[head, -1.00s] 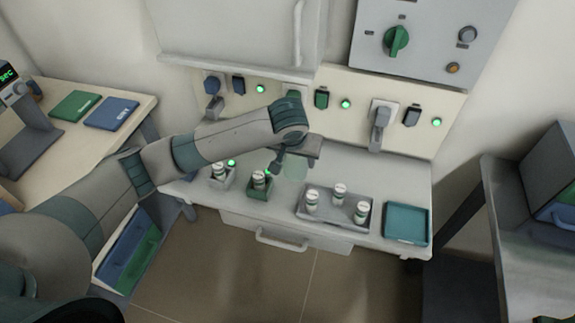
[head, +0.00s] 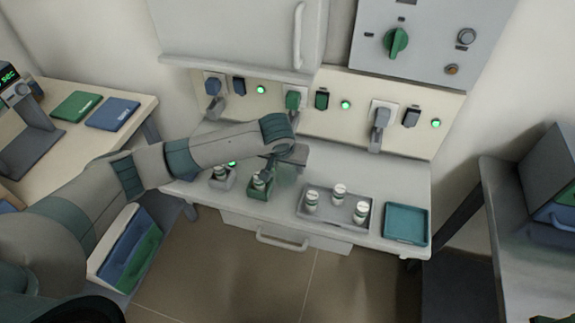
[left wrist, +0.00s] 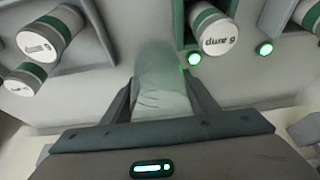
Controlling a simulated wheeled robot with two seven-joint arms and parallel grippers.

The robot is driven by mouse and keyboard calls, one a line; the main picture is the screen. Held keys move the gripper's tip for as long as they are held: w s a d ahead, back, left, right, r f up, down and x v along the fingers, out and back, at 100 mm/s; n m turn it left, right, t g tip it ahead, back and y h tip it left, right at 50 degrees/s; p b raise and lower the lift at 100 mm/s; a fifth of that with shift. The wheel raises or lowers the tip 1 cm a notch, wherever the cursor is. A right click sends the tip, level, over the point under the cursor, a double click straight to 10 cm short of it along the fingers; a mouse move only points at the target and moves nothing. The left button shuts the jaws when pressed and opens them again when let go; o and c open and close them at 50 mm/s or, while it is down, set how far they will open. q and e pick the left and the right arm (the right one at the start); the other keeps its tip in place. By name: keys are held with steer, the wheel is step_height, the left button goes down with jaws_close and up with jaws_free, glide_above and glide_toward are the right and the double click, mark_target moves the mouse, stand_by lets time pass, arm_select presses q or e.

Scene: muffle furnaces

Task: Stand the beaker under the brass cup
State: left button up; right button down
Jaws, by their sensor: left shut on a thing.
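A pale green, see-through beaker (left wrist: 158,75) is between the two fingers of my left gripper (left wrist: 162,98) in the left wrist view. The gripper is shut on it. In the head view the left gripper (head: 279,170) is over the white bench, close to the right side of a green holder (head: 259,193) with a white-capped bottle. The beaker is faint there and partly hidden by the gripper, so I cannot tell whether it touches the bench. I cannot make out a brass cup in either view. My right gripper is not in view.
A grey tray (head: 330,217) with three bottles stands right of the green holder. A grey holder (head: 222,184) with a bottle stands to its left. A teal tray (head: 405,224) lies at the bench's right end. Plugs and sockets line the wall behind.

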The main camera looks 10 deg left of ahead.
arm_select(q)
steer(key=shift+f, duration=0.3)
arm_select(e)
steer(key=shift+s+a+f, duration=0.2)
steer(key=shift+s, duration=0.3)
arm_select(q)
steer(key=o, duration=1.1)
steer(key=shift+f, duration=0.15)
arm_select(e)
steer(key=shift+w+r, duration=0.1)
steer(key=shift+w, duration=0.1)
